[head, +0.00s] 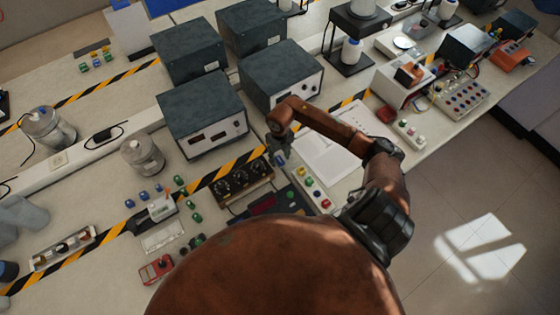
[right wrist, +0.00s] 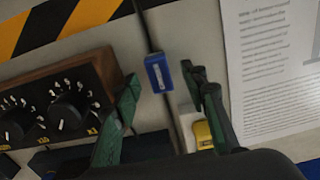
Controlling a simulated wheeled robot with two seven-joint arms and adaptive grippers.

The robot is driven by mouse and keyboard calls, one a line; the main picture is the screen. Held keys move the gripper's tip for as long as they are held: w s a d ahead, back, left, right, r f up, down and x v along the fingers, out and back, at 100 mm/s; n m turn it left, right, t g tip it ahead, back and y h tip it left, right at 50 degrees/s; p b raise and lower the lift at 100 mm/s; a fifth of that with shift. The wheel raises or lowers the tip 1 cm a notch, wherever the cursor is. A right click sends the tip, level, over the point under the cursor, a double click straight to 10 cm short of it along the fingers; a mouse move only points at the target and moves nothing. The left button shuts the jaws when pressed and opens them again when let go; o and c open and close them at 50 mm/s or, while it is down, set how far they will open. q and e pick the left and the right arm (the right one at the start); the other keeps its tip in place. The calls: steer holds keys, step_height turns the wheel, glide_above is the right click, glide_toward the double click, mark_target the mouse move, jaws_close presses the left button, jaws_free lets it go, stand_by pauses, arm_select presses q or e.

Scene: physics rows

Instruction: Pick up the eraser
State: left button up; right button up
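A small blue block with a white marking, which looks like the eraser (right wrist: 158,73), lies on the bench in the right wrist view, between and just beyond my fingertips. My right gripper (right wrist: 161,80) is open, with a green finger on each side and nothing held. In the head view my right gripper (head: 279,150) points down at the bench, between the dial box and the printed sheets. The eraser is too small and too covered there to make out clearly. My left gripper is not in view.
A wooden dial box (right wrist: 62,105) stands left of the gripper and printed paper (right wrist: 272,70) lies right. A strip with a yellow button (right wrist: 203,134) is close by the right finger. Dark-topped instruments (head: 203,112) stand behind. A dark cable runs beside the eraser.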

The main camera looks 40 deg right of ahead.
step_height(320, 180, down, 2)
jaws_close()
stand_by(0.6)
